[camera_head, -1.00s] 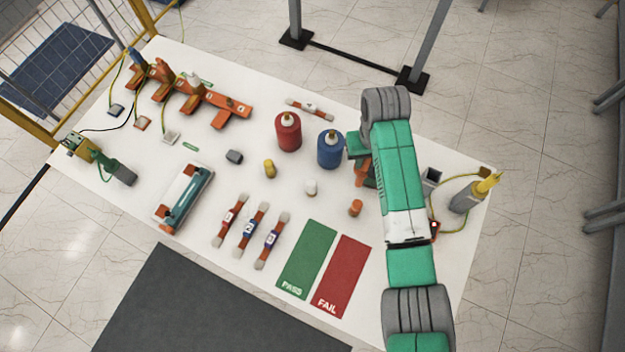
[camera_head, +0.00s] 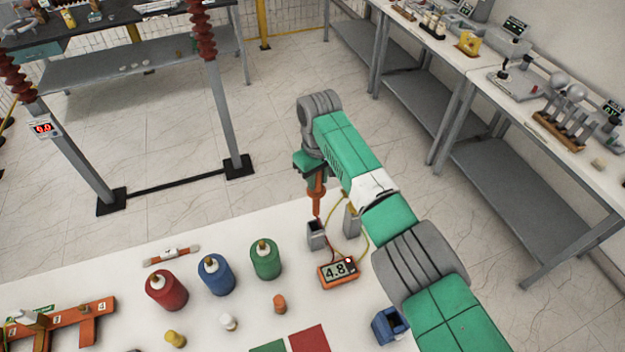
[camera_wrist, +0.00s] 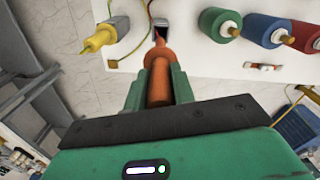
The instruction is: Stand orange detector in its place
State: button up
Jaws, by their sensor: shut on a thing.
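The orange detector (camera_head: 317,197) is upright in my gripper (camera_head: 316,178), with its thin tip pointing down at the grey square holder (camera_head: 316,238). In the wrist view the detector (camera_wrist: 158,82) sits between the two green fingers of my gripper (camera_wrist: 158,90). Its narrow tip reaches the dark opening of the holder (camera_wrist: 162,22). I cannot tell whether the tip is inside the opening or just above it. An orange meter (camera_head: 338,273) reading 4.8 lies in front of the holder.
Red (camera_head: 166,289), blue (camera_head: 216,274) and green (camera_head: 265,258) bottles stand left of the holder. A yellow-tipped grey probe (camera_wrist: 106,35) stands close by at the table edge, with a yellow cable beside it. A dark blue box (camera_head: 390,325) sits at the front right.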

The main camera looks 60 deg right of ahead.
aim_at(317, 214)
jog(key=shift+r, duration=0.15)
jog(key=shift+f+b, duration=0.8)
jog(key=shift+f, duration=0.95)
jog(key=shift+f+b, duration=5.05)
jog(key=shift+f, duration=1.2)
jog(key=shift+f+b, duration=0.55)
jog(key=shift+f, duration=0.05)
jog(key=o, duration=1.1)
jog(key=shift+c, duration=0.2)
notch_tip(317, 214, up, 8)
jog(key=shift+f+p, duration=0.1)
jog(key=shift+p, duration=0.45)
